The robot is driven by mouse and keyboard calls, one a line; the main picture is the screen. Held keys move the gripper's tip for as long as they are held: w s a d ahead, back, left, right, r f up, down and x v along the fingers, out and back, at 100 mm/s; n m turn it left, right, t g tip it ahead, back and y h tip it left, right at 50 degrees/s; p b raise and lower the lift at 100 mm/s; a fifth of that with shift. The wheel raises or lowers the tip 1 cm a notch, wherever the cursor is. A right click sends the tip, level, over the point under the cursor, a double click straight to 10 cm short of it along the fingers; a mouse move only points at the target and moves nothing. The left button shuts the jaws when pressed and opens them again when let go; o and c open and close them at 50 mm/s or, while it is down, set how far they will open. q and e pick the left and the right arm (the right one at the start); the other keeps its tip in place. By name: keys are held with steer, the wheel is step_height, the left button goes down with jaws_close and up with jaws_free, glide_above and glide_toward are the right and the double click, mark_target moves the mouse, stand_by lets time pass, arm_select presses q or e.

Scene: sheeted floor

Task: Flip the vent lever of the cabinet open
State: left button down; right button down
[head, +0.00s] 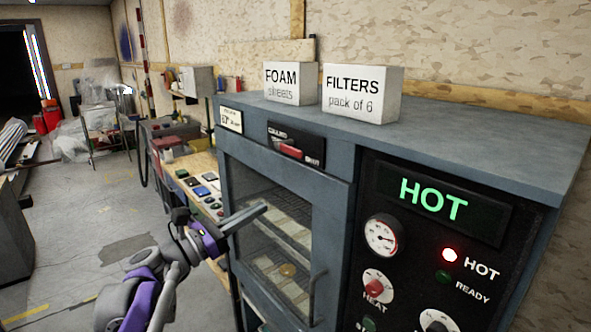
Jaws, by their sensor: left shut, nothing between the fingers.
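The grey-blue cabinet (337,170) fills the right of the head view. A black plate (272,132) on its upper front carries a small red lever (290,151), lying roughly sideways with its red end toward the right. The plate's lettering is too small to read surely. My left gripper (263,207) is shut and empty. It is in front of the glass door (270,235), below and left of the lever and apart from it in the picture. My right gripper is not in view.
Boxes marked FOAM (290,83) and FILTERS (362,93) stand on the cabinet top. A lit HOT sign (433,200), a gauge (381,236) and a HEAT knob (376,283) are at the right. A bench (205,165) with small items stands left of the cabinet. Open floor lies further left.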

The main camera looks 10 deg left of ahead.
arm_select(q)
steer(key=shift+w+a+r+n+t, duration=0.1)
steer(key=shift+a+r+n+t, duration=0.2)
steer(key=shift+a+r, duration=0.15)
steer(key=w+d+r+p, duration=0.2)
steer(key=w+d+r, duration=0.4)
steer(key=w, duration=0.1)
steer(key=shift+w+r, duration=0.25)
steer(key=shift+w, duration=0.05)
